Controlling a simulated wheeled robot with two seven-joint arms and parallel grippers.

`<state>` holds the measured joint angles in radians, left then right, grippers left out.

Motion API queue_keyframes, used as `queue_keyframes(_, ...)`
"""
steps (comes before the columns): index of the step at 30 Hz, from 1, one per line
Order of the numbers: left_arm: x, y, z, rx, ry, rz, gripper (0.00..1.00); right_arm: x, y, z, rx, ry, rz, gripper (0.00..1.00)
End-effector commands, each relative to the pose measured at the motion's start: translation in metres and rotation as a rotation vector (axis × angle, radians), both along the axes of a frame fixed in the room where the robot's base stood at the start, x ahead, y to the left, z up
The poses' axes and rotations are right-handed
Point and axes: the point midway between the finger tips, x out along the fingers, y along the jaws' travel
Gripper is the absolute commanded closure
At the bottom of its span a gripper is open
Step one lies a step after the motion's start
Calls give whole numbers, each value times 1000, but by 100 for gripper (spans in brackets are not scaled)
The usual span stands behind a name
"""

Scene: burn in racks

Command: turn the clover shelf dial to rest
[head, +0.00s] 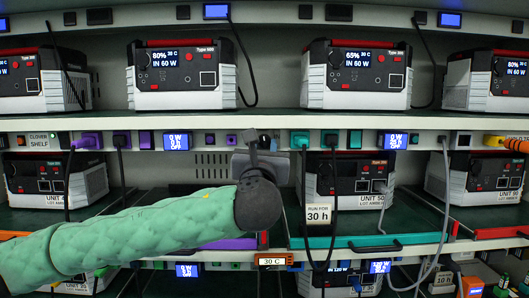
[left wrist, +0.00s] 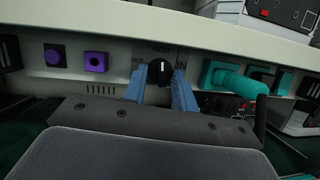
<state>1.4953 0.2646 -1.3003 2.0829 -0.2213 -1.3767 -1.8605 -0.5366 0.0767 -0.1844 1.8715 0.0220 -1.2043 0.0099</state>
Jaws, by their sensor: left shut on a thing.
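The black shelf dial (left wrist: 160,72) sits on the pale shelf edge in the left wrist view, with OUT at its left, REST above and IN at its right. Its white mark points about straight up, towards REST. My left gripper (left wrist: 160,88) has its two blue fingers on either side of the dial, shut on it. In the head view my left gripper (head: 255,142) reaches up to the middle shelf edge and mostly hides the dial. A "CLOVER SHELF" label (head: 38,140) is on the same edge at the far left. My right gripper is not in view.
Purple sockets (left wrist: 95,62) lie left of the dial, and a teal plug (left wrist: 236,84) lies close on its right. Power units (head: 182,76) stand on the shelf above. A "RUN FOR 30 h" card (head: 318,214) and hanging cables (head: 333,190) are to the right.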

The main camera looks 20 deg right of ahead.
Motion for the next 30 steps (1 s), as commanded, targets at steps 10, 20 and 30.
queue_keyframes(10, 0, 1, -2, 123, -32, -1, 95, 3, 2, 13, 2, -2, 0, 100)
queue_keyframes(20, 0, 0, -2, 141, -37, -3, 95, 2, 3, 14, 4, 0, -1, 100)
queue_keyframes(30, 0, 0, -1, 141, -38, -2, 64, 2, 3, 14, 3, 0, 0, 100)
